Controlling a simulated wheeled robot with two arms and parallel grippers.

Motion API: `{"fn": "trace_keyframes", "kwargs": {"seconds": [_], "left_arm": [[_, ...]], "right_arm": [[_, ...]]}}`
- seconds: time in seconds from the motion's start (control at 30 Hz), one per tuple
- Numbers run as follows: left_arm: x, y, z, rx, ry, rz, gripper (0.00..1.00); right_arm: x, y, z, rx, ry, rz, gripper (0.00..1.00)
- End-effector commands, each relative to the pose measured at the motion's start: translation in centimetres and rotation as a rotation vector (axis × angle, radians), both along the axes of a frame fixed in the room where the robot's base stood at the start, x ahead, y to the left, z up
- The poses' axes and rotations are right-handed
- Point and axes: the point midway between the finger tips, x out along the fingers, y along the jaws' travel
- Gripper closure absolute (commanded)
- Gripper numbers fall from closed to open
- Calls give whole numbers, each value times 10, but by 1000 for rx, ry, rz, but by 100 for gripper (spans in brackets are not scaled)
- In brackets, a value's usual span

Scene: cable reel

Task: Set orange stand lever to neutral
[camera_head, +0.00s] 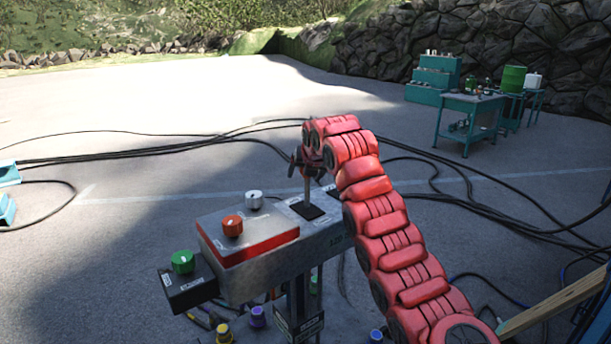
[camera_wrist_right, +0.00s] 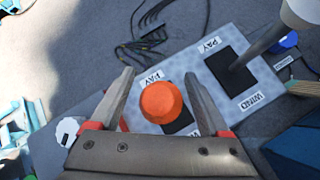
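In the right wrist view, the orange round lever knob (camera_wrist_right: 161,102) is seen end-on, over a dark slot in a light panel (camera_wrist_right: 222,100) marked PAY and WIND. My right gripper (camera_wrist_right: 158,78) is open, with a finger on each side of the knob and a visible gap on both sides. In the head view my right gripper (camera_head: 302,165) is over the far part of the grey control stand (camera_head: 262,268). My left gripper is not in view.
The stand carries a red-orange dial (camera_head: 233,226), a white knob (camera_head: 254,200) and a green knob (camera_head: 183,262) on a side box. Black cables (camera_head: 150,148) lie on the ground. A teal table (camera_head: 468,110) stands far right. Open pavement lies beyond the stand.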

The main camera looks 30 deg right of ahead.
Motion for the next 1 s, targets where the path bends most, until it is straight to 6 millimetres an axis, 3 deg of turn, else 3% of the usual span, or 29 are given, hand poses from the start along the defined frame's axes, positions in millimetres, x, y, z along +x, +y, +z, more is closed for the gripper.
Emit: {"fn": "trace_keyframes", "kwargs": {"seconds": [0.4,0.87,1.0], "left_arm": [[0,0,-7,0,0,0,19],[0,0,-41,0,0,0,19],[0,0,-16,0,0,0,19]], "right_arm": [[-7,2,6,0,-2,0,19],[-77,25,82,-3,-5,0,19],[-90,26,104,-3,0,-2,19]]}}
